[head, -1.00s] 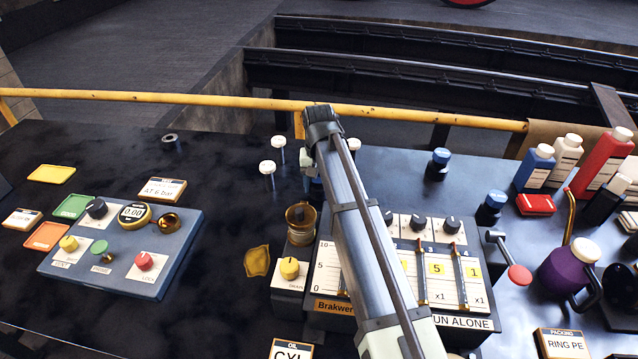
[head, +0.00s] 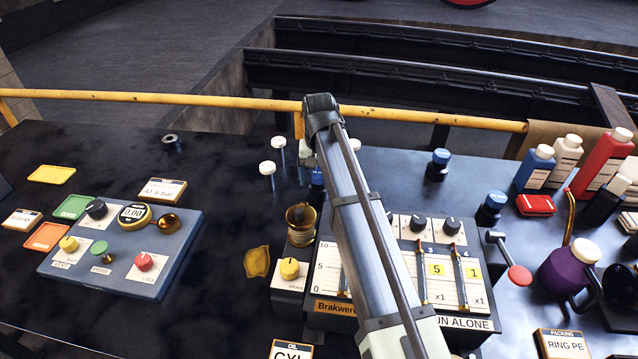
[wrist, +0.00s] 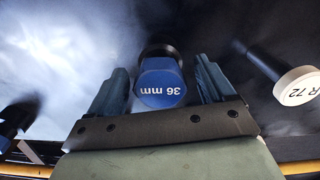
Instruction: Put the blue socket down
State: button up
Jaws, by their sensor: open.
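The blue socket (wrist: 161,84), marked "36 mm" on its blue end, sits between the fingers of my gripper (wrist: 160,72) in the wrist view. The fingers are open, with a gap visible on each side of it. Its black lower part points away from the camera toward the dark bench top; whether it touches the surface is hard to tell. In the head view a small blue part of it (head: 317,178) shows just left of my arm, which hides most of the gripper.
White-capped pins (head: 267,168) stand left of my gripper; one marked "R 72" (wrist: 297,86) is close in the wrist view. A brass cup (head: 301,222) and lever panel (head: 440,275) are nearer. A yellow rail (head: 220,102) runs behind. The dark bench left of the pins has free room.

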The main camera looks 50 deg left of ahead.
notch_tip(320, 180, up, 9)
jog(key=shift+r, duration=0.1)
dwell(0.3)
jog(key=shift+o, duration=0.3)
dwell(1.3)
